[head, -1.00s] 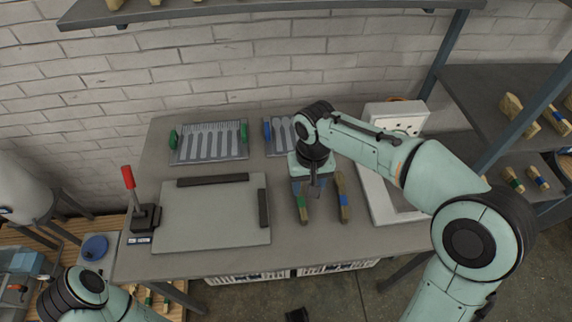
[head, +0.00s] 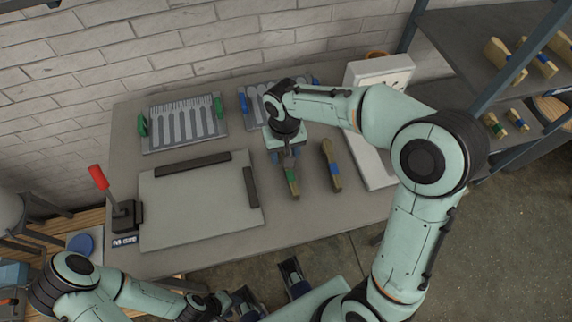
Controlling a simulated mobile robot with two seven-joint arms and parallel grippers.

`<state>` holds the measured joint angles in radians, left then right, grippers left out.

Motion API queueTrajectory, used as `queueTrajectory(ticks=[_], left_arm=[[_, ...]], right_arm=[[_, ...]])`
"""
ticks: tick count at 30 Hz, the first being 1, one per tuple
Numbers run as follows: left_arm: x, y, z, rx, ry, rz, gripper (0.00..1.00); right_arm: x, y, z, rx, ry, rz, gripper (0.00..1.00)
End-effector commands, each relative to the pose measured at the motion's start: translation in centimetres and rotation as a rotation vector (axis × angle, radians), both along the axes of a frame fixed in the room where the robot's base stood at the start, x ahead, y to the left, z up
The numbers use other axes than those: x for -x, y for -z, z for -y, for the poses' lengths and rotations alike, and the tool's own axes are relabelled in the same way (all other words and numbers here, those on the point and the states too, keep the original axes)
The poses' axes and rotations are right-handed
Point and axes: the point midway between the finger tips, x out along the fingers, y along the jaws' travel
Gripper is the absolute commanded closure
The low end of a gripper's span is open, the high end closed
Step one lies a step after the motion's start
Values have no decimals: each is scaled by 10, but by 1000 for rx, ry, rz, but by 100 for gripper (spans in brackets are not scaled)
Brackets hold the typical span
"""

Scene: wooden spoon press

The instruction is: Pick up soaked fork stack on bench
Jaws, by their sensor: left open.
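A wooden stack with a green band (head: 291,182) lies on the grey bench (head: 215,245), its lower end showing. It may be the fork stack, as the press plate with fork-like shapes (head: 184,122) has green handles. My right gripper (head: 286,157) is over its upper end and hides it. Whether its fingers touch or grip the stack I cannot tell. A second wooden stack with a blue band (head: 331,166) lies just to the right. My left gripper (head: 269,290) is open and empty in front of the bench, with its fingers well apart.
A flat grey plate with dark bars (head: 195,212) fills the bench's left middle, with a red-handled lever (head: 98,177) beside it. A blue-handled plate (head: 259,96) lies behind my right gripper. A white box (head: 376,73) stands at right. Shelves (head: 470,60) flank the bench.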

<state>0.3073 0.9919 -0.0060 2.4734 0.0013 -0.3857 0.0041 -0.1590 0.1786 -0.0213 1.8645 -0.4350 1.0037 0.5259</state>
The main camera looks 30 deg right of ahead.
Motion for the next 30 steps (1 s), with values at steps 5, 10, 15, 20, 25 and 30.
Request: queueTrajectory(ticks=[5, 10, 15, 20, 25, 30], left_arm=[[1, 4, 0, 0, 0, -1, 57], [1, 6, 0, 0, 0, -1, 57], [1, 6, 0, -1, 0, -1, 57], [1, 5, 0, -1, 0, -1, 57], [1, 5, 0, -1, 0, -1, 57], [1, 5, 0, 0, 0, -1, 57]], right_arm=[[9, 29, 1, 0, 1, -6, 50], [8, 45, 0, 0, -1, -3, 50], [8, 46, 0, 0, 0, -1, 50], [8, 46, 0, 0, 0, -1, 80], [8, 45, 0, 0, 0, -1, 100], [8, 45, 0, 0, 0, -1, 100]])
